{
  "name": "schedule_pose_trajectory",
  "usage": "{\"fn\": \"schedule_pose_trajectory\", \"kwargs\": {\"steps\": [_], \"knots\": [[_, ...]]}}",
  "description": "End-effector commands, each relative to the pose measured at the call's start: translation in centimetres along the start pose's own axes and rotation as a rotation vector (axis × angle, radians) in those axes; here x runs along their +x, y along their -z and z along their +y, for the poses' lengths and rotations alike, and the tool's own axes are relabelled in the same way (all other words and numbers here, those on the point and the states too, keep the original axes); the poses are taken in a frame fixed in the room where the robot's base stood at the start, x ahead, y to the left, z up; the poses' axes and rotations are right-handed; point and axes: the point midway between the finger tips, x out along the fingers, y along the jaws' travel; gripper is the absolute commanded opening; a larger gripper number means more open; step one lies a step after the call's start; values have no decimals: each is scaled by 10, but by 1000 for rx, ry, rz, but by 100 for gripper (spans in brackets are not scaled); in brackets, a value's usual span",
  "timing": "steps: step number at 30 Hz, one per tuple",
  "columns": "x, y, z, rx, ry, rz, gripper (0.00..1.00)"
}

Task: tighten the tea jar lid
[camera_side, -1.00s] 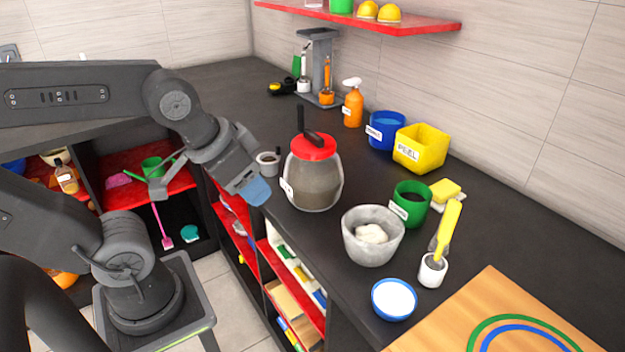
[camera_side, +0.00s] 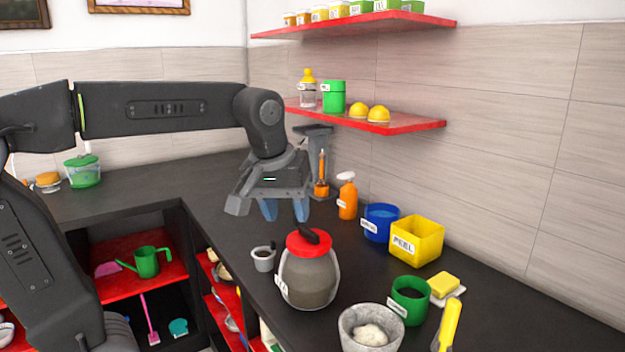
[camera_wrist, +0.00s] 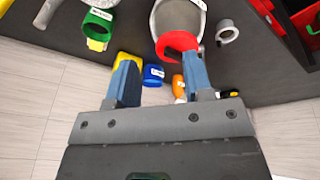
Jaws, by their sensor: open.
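The tea jar (camera_side: 309,279) is a rounded grey-brown jar standing upright on the dark counter, with a partly visible white label at its left. Its red lid (camera_side: 296,243) sits on top and has a black handle. How tightly it sits cannot be told. My gripper (camera_side: 286,211) points down with blue fingers apart and empty. In the side view it appears above and behind the lid, not touching it. In the wrist view the jar (camera_wrist: 178,18) and lid (camera_wrist: 176,42) lie beyond the fingertips of my gripper (camera_wrist: 163,65), partly cut off at the top.
A small grey cup (camera_side: 263,262) stands close left of the jar. A green cup (camera_side: 409,303), grey bowl (camera_side: 352,328), yellow PEEL box (camera_side: 430,240), blue container (camera_side: 372,225) and orange spray bottle (camera_side: 347,203) stand around. A red shelf (camera_side: 410,125) overhangs behind.

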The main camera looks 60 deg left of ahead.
Motion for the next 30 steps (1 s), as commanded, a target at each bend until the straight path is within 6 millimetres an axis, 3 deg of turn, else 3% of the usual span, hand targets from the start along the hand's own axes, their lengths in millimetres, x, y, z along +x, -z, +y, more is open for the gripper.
{"fn": "schedule_pose_trajectory", "kwargs": {"steps": [1, 6, 12, 20, 30], "knots": [[0, 24, 5, -110, 34, -22, 47], [4, 86, 12, -468, 145, -67, 47], [14, 130, 12, -748, 239, -81, 47], [25, 140, 9, -832, 267, -82, 47], [81, 129, -2, -829, 267, -83, 47]]}}
